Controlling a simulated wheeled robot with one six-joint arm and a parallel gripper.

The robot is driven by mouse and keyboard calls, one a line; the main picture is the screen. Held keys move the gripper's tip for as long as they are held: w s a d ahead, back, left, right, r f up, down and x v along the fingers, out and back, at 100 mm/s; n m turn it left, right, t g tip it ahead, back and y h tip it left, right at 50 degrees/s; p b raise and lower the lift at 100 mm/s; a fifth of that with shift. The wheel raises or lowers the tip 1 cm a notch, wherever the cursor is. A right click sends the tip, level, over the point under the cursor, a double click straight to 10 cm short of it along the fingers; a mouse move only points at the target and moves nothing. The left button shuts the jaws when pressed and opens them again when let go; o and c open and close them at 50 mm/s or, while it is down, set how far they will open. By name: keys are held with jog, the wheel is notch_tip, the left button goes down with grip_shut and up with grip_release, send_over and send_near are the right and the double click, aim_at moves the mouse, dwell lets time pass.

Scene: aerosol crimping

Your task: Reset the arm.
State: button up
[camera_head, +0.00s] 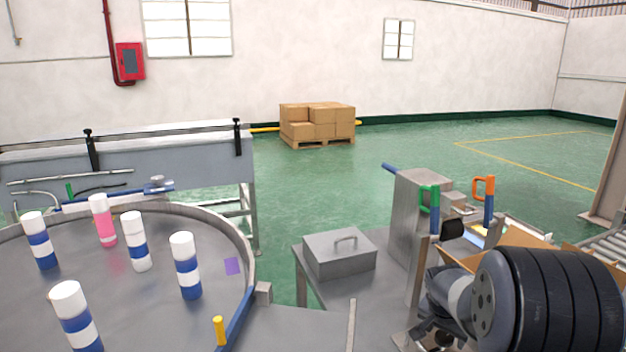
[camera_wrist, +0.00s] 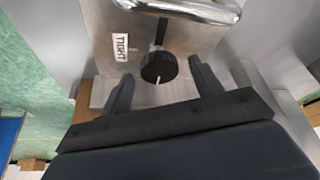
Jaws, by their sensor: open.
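My gripper (camera_wrist: 160,70) is open in the wrist view, its two dark fingers apart. A black round knob (camera_wrist: 156,68) with a white mark shows between the fingertips, on a metal panel (camera_wrist: 97,18). I cannot tell whether the fingers touch it. A small white label (camera_wrist: 121,47) is left of the knob, and a shiny metal handle (camera_wrist: 190,8) is above it. In the head view my dark arm fills the lower right, beside the grey machine (camera_head: 408,215); the fingers cannot be made out there.
A round metal table (camera_head: 120,300) at left carries several blue-and-white cans (camera_head: 187,265) and one pink can (camera_head: 103,222). A lidded metal box (camera_head: 340,255) sits on the bench. Green (camera_head: 435,210) and orange (camera_head: 489,200) handles and an open cardboard box (camera_head: 515,262) are near my arm.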

jog(key=v, duration=0.9)
jog(key=shift+r+p, duration=0.2)
jog(key=shift+p, duration=0.1)
jog(key=shift+a, duration=0.1)
